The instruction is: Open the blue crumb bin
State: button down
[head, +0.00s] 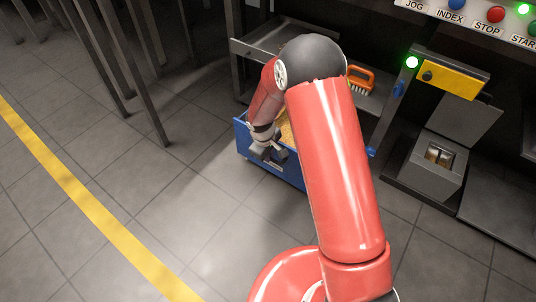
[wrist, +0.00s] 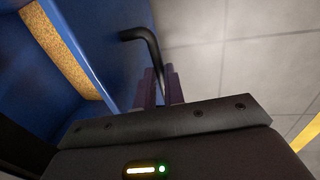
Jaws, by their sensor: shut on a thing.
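The blue crumb bin (head: 243,141) is a drawer-like box low under the metal frame, standing partly out, with tan crumbs (head: 285,127) showing inside. In the wrist view the bin's blue front panel (wrist: 112,45) and the crumbs (wrist: 65,48) behind it show. A dark bent handle (wrist: 143,37) stands off the panel. My gripper (head: 274,156) is at the bin's front; in the wrist view my gripper (wrist: 160,88) is shut on the handle. My red arm hides the bin's right part and some of its inside in the head view.
An orange brush (head: 360,79) lies on the metal shelf above the bin. A grey box (head: 437,160) and a yellow block (head: 447,77) stand at the right, below a button panel. Open tiled floor lies left and in front, with a yellow line (head: 82,197).

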jog(key=c, duration=1.5)
grip_release()
jog(key=shift+s+a+r+p, duration=0.15)
jog(key=shift+s+r+p, duration=0.1)
jog(key=shift+r, duration=1)
jog(key=shift+s+a+r+p, duration=0.15)
jog(key=shift+r+p, duration=0.15)
jog(key=shift+r, duration=1)
jog(key=shift+s+a+r+p, duration=0.15)
jog(key=shift+r+p, duration=0.1)
jog(key=shift+r, duration=1)
